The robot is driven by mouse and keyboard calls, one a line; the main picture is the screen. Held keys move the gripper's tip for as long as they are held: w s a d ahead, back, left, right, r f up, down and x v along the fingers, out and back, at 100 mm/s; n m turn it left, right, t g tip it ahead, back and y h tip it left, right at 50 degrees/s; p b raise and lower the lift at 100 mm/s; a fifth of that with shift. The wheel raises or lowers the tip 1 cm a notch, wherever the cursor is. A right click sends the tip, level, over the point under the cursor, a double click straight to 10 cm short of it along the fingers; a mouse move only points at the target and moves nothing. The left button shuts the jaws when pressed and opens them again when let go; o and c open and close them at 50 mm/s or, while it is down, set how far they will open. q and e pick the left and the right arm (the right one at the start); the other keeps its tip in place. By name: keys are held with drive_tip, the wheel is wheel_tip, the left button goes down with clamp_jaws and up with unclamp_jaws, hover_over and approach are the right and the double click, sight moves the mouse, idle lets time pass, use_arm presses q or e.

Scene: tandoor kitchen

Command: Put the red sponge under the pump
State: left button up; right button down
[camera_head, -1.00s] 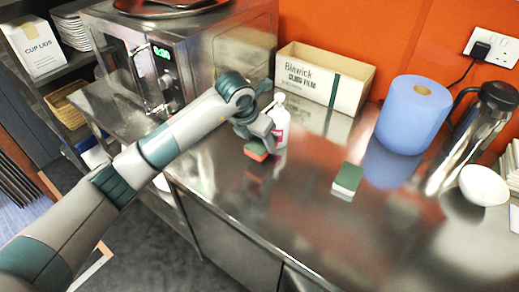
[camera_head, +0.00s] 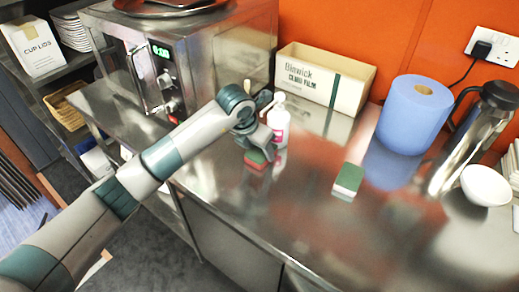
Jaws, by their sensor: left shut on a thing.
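The red sponge (camera_head: 255,164), with a green top layer and a red body, is at the tip of my left gripper (camera_head: 257,150), which is shut on it. It is on or just above the steel counter, and I cannot tell if it touches. The pump bottle (camera_head: 280,121), white with a pink label, stands upright close behind and to the right of the sponge. My gripper partly covers the bottle's left side and the sponge's top. A second sponge (camera_head: 348,180), green on top and whitish below, lies apart to the right. My right gripper is not in view.
An open cling film box (camera_head: 312,83) stands at the back wall. A blue paper roll (camera_head: 412,115), a steel flask (camera_head: 472,130) and a white bowl (camera_head: 484,186) stand at the right. An oven (camera_head: 205,55) is at the left. The counter (camera_head: 290,220) in front is clear.

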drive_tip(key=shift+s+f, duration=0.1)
use_arm(q)
drive_tip(key=shift+f, duration=0.1)
drive_tip(key=o, duration=0.8)
drive_tip(key=shift+o, duration=1)
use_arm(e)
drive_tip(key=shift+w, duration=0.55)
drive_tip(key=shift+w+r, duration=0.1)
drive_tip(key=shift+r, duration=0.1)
